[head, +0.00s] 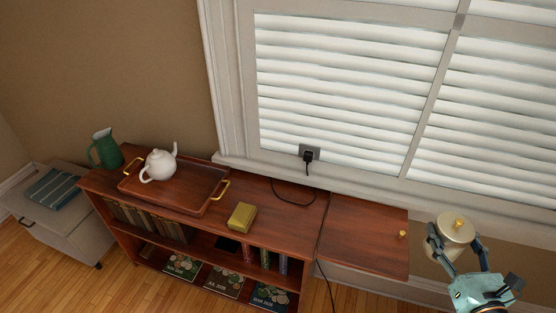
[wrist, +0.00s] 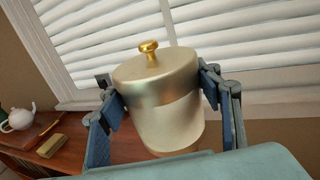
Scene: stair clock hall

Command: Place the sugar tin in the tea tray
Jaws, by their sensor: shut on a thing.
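The sugar tin seems to be the cream and pale gold canister with a gold knob on its lid (head: 455,229); it fills the middle of the wrist view (wrist: 160,100). My gripper (head: 457,250) is shut on its sides and holds it up, slightly tilted in the wrist view, to the right of the cabinet top. The tea tray (head: 192,203) is a brown wooden tray with gold handles on the left part of the cabinet. A white teapot (head: 159,166) stands in its left part; its right part is bare.
A small gold box (head: 241,217) lies on the cabinet right of the tray. A black cord (head: 290,196) runs from a wall plug. A green jug (head: 106,149) stands left of the tray. The lower right top (head: 362,235) is mostly clear, with a small gold knob.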

